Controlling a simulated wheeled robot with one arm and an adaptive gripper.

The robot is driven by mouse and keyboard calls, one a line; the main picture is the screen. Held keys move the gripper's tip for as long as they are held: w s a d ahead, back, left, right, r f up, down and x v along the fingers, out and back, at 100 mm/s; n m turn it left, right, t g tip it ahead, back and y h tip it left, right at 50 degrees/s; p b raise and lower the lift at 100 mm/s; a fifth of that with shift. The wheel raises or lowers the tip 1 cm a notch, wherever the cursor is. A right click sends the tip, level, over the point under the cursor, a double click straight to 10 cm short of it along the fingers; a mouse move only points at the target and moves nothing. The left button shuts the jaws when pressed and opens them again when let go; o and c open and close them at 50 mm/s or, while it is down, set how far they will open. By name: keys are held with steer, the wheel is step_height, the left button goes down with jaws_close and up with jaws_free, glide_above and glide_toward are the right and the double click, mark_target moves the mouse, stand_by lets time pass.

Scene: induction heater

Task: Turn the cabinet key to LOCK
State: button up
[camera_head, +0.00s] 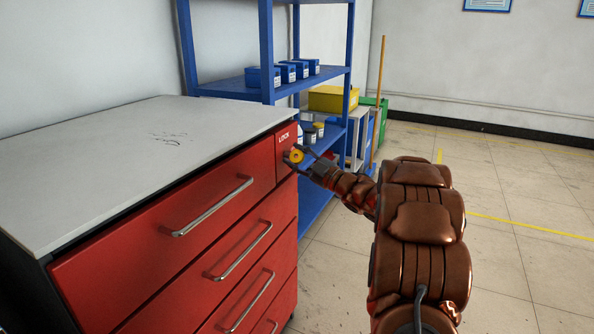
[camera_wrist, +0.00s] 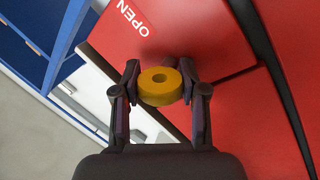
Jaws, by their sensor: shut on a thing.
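The red cabinet (camera_head: 150,235) stands at the left with a grey top. The yellow round key (camera_head: 296,156) sits at the cabinet's upper right corner, just below the word LOCK. It also shows in the wrist view (camera_wrist: 160,86) as a yellow ring with a centre hole. My gripper (camera_head: 302,155) is shut on the key, with one dark finger on each side of it in the wrist view. The wrist view shows the word OPEN on the red panel (camera_wrist: 175,32), seen rotated. The key's shaft and the lock behind it are hidden.
Several drawers with metal handles (camera_head: 213,207) fill the cabinet front. A blue shelf (camera_head: 268,85) with small blue boxes stands behind the cabinet. A yellow bin (camera_head: 333,99) and a wooden pole (camera_head: 378,100) are further back. The tiled floor (camera_head: 520,220) at right is clear.

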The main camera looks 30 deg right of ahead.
steer(key=n+y+b, duration=0.1)
steer(key=n+b, duration=0.1)
steer(key=n+y+b, duration=0.1)
steer(key=n+b, duration=0.1)
steer(key=n+y+b, duration=0.1)
steer(key=n+b, duration=0.1)
steer(key=n, duration=0.1)
steer(key=shift+f, duration=0.3)
steer(key=shift+r+n+g+y+b, duration=0.15)
steer(key=shift+n+g+y+b, duration=0.45)
steer(key=shift+n+b, duration=0.9)
steer(key=shift+r+n, duration=0.1)
steer(key=shift+n, duration=0.4)
steer(key=o, duration=1.2)
steer(key=shift+c, duration=0.2)
steer(key=v, duration=1.2)
